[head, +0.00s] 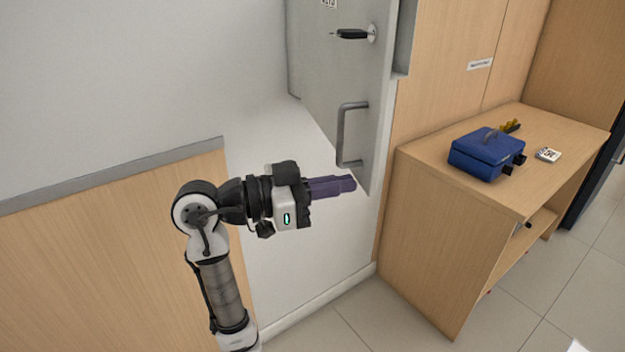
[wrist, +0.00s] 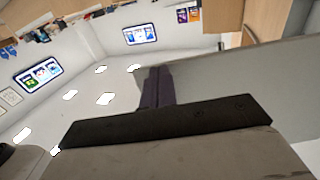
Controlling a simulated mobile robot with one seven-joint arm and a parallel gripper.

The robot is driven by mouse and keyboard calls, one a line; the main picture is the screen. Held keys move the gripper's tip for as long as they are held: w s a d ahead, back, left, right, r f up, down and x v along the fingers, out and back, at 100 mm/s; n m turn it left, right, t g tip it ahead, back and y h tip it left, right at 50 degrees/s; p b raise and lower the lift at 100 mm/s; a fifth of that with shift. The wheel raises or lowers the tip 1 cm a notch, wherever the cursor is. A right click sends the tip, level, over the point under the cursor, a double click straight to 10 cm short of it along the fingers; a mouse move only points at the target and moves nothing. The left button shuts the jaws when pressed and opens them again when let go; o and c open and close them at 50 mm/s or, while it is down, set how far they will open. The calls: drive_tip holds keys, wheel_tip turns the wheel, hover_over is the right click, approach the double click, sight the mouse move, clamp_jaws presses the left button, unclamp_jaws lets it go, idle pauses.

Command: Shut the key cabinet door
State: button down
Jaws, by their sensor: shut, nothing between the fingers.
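The key cabinet door (head: 345,85) is a grey panel at the top middle of the head view, and it stands open. It has a grey bar handle (head: 343,135) and a dark key in a lock (head: 352,34) above it. My gripper (head: 353,184) has purple fingers that are shut and empty. They point right, just below the handle and near the door's lower corner. I cannot tell whether they touch the door. In the wrist view the shut fingers (wrist: 157,85) are beside a large grey panel (wrist: 235,80), which looks like the door. The cabinet inside is mostly hidden.
A wood-panelled wall (head: 110,250) with a grey ledge is at the left. Tiled floor (head: 350,325) shows below.

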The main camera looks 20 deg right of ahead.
drive_tip(key=shift+d, duration=0.3)
